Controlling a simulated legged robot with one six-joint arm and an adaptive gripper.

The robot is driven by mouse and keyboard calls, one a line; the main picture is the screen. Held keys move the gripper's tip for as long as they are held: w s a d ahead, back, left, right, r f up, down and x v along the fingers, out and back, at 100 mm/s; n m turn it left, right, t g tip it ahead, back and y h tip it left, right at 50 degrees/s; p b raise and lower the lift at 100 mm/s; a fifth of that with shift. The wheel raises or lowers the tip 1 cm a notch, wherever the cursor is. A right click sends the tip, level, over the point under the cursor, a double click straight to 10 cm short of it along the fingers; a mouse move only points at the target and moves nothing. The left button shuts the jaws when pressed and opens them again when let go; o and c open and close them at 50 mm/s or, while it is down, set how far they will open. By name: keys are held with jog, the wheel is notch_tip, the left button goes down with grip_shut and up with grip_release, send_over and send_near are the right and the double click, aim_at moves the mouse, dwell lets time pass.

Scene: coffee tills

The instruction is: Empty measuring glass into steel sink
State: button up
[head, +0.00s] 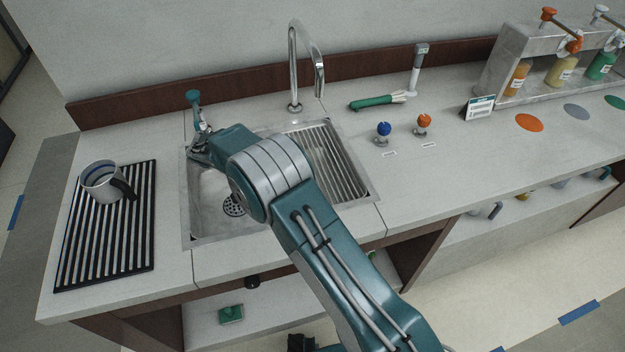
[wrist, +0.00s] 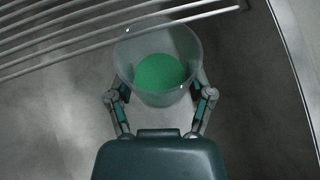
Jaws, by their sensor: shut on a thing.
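The measuring glass (wrist: 160,35) is a clear, frosted cup with green liquid (wrist: 160,74) in it. In the wrist view I look into its open mouth, and my gripper (wrist: 161,95) is shut on it, one finger on each side. How far it tilts I cannot tell. The steel sink (head: 206,212) lies under my arm in the head view, with its drain (head: 234,205) partly in sight. My gripper (head: 199,143) is at the sink's left back part there. The glass is not clearly visible in the head view.
A metal rack (head: 325,160) covers the sink's right part. A curved faucet (head: 294,70) stands behind it. A grey mug (head: 100,181) stands on a black ribbed mat (head: 82,255) at left. Blue (head: 383,129) and orange (head: 424,120) knobs and a green-handled brush (head: 372,103) are right of the sink.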

jog(key=d+y, duration=0.1)
jog(key=d+r+y, duration=0.1)
jog(key=y, duration=0.1)
jog(key=d+y, duration=0.1)
jog(key=shift+d+r, duration=0.2)
jog(key=shift+r, duration=0.2)
jog(key=y, duration=0.1)
jog(key=r+y, duration=0.1)
jog(key=y, duration=0.1)
jog(key=shift+d, duration=0.15)
jog(key=shift+r+y, duration=0.4)
jog(key=shift+y, duration=0.65)
jog(key=shift+r+y, duration=0.35)
jog(key=shift+y, duration=0.7)
dwell(1.6)
jog(key=shift+d+r+y, duration=0.2)
jog(key=shift+d+y, duration=0.25)
jog(key=shift+d, duration=0.05)
jog(key=shift+d+r+y, duration=0.15)
jog(key=shift+d+y, duration=0.3)
dwell(1.3)
jog(key=shift+r+y, duration=0.1)
jog(key=shift+y, duration=0.2)
dwell(0.5)
